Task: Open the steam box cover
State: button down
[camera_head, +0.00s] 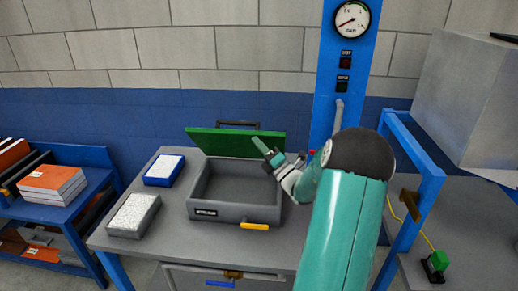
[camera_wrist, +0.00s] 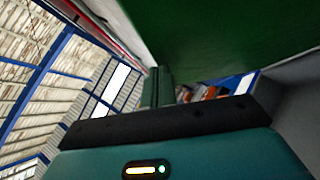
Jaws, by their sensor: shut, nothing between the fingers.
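The steam box (camera_head: 235,213) is a grey, open-topped box on the table, with a yellow latch (camera_head: 255,226) at its front. Its green cover (camera_head: 220,142) is raised at the back edge and the inside of the box shows empty. A dark handle (camera_head: 238,124) shows along the cover's upper edge. My gripper (camera_head: 262,148) is shut and empty, in front of the cover's right part and above the box's back right. In the wrist view, the shut fingers (camera_wrist: 157,88) point along the cover's green face (camera_wrist: 230,35), close to it; I cannot tell if they touch.
Left of the box on the table (camera_head: 160,240) are a blue tray (camera_head: 164,170) and a grey tray (camera_head: 133,215), both with white contents. A blue post with a gauge (camera_head: 351,20) stands behind, right. A blue frame (camera_head: 410,150) and a large grey box (camera_head: 465,95) are at right.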

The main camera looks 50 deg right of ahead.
jog(key=w+d+r+m+g+h, duration=0.2)
jog(key=w+d+r+m, duration=0.2)
jog(key=w+d+r, duration=0.3)
jog(key=shift+d+g, duration=0.4)
jog(key=shift+d, duration=0.7)
jog(key=shift+a, duration=0.15)
